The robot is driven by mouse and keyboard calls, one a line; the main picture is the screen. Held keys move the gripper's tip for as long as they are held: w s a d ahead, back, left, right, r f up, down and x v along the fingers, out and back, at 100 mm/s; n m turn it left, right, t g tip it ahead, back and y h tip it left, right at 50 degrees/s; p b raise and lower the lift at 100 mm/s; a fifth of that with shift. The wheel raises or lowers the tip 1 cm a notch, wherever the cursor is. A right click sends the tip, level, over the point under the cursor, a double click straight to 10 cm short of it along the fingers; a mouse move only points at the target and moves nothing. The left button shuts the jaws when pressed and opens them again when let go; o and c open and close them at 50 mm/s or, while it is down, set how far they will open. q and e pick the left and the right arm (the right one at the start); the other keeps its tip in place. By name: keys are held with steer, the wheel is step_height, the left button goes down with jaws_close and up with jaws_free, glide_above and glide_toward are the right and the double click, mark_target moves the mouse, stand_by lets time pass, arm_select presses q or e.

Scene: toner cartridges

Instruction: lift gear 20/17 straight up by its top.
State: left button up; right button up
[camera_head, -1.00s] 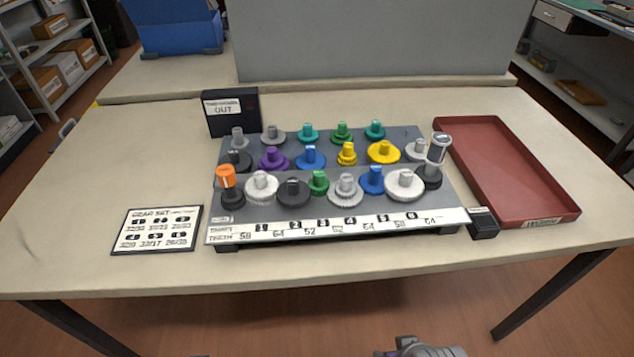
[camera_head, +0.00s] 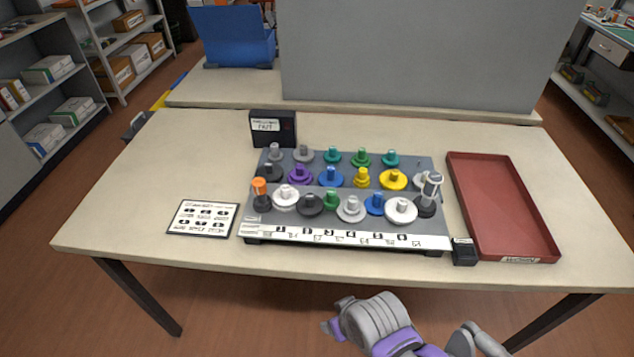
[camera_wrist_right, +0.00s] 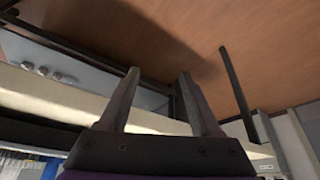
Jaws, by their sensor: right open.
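Several gears of different colours stand in rows on a grey stepped rack (camera_head: 434,228) on the table. They include white, grey, purple, blue, green, teal and yellow gears. An orange-topped piece (camera_head: 259,187) stands at the rack's left end and a clear-topped piece (camera_head: 430,187) at its right end. I cannot tell which gear is 20/17; the labels are too small to read. My right gripper (camera_wrist_right: 159,75) is open and empty in the right wrist view, with floor and a table edge beyond its fingers. My right arm shows at the bottom of the head view, in front of the table. My left gripper is not in view.
An empty red tray (camera_head: 549,243) lies right of the rack, with a small black box (camera_head: 464,252) between them. A printed card (camera_head: 203,218) lies to the left. A black box with a label (camera_head: 272,128) stands behind the rack. A grey panel (camera_head: 420,55) rises at the back.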

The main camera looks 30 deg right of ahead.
step_height(320, 180, up, 10)
steer(key=w+f+p, duration=0.1)
steer(key=w+p, duration=0.2)
steer(key=p, duration=0.2)
step_height(320, 180, up, 13)
steer(key=p, duration=0.3)
glide_above(333, 193)
steer(key=s, duration=0.4)
steer(key=shift+m, duration=0.4)
steer(key=b+x, duration=0.1)
steer(key=x, duration=0.9)
steer(key=shift+f, duration=0.1)
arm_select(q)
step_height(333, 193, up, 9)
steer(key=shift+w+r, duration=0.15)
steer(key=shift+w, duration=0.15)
arm_select(e)
jaws_close()
